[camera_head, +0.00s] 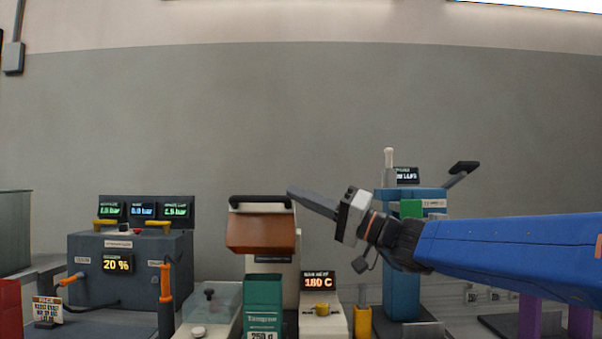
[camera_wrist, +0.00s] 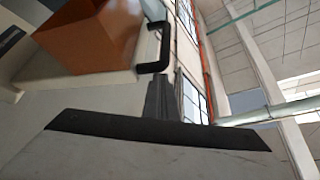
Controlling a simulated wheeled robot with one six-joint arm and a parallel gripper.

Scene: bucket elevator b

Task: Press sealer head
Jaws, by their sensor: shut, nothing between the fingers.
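The sealer head (camera_head: 262,232) is a copper-orange block with a black bar handle (camera_head: 260,201) along its top, on a cream machine body. In the wrist view the orange head (camera_wrist: 92,38) fills the upper left, with the black bracket-shaped handle (camera_wrist: 162,47) at its edge. My gripper (camera_head: 291,192) reaches in from the right, its fingertips at the handle's right end and slightly above it. In the wrist view my shut, empty fingers (camera_wrist: 158,80) point up toward the handle's lower end. I cannot tell whether they touch it.
Below the head stand a green box (camera_head: 262,300) and a display reading 180 C (camera_head: 318,283). A blue column machine (camera_head: 402,285) stands behind my wrist. A grey control cabinet (camera_head: 128,262) with displays is at left. The wall space above the head is clear.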

